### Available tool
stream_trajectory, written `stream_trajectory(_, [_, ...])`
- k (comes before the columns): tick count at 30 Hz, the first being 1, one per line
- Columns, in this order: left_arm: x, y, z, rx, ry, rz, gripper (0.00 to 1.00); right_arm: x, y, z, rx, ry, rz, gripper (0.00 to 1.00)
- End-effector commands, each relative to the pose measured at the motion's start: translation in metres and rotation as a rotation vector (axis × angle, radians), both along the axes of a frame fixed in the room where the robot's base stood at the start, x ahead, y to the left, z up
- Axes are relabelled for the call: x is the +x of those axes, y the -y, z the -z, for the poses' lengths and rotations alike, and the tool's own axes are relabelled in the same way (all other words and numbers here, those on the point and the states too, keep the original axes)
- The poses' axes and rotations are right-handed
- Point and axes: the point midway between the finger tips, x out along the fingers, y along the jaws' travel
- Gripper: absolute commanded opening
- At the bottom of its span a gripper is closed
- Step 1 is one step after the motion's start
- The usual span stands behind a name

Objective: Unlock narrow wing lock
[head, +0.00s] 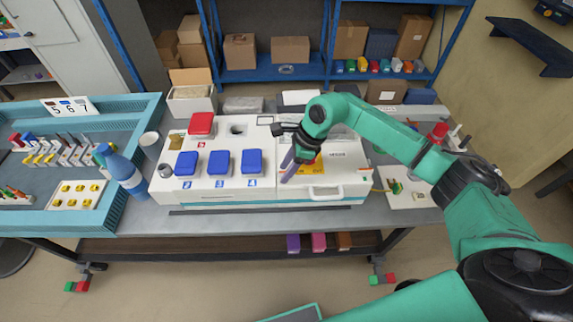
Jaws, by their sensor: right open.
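A white socket box (217,183) stands on the table, with a red cap (201,123) and blue caps (186,163) on its top and one dark round opening (238,129). A second white box (335,177) with a handle and a yellow label sits to its right. My right gripper (284,139) is open, over the seam between the two boxes. A purple bar (290,170) slants just below it; I cannot tell whether it touches the gripper. I cannot make out a narrow wing lock; my gripper and arm hide part of the right box. My left gripper is out of view.
A teal tray (78,222) with tools is at the left. A small plate (402,198) with connectors lies at the right. Shelves with cartons stand behind.

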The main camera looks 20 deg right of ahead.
Motion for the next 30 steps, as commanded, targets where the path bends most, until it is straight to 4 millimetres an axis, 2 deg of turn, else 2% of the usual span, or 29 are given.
stream_trajectory(5, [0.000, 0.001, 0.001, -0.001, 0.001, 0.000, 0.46, 0.000, 0.000, 0.001, 0.000, 0.000, 0.000, 0.45])
stream_trajectory(9, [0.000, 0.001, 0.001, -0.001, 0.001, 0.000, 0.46, 0.000, 0.000, 0.000, 0.000, 0.000, 0.000, 0.00])
stream_trajectory(20, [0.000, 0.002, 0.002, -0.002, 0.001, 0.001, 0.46, 0.000, 0.000, 0.000, -0.001, 0.002, 0.018, 0.00])
stream_trajectory(30, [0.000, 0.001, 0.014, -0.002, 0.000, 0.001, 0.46, -0.001, 0.000, 0.002, 0.000, 0.005, 0.183, 0.00])
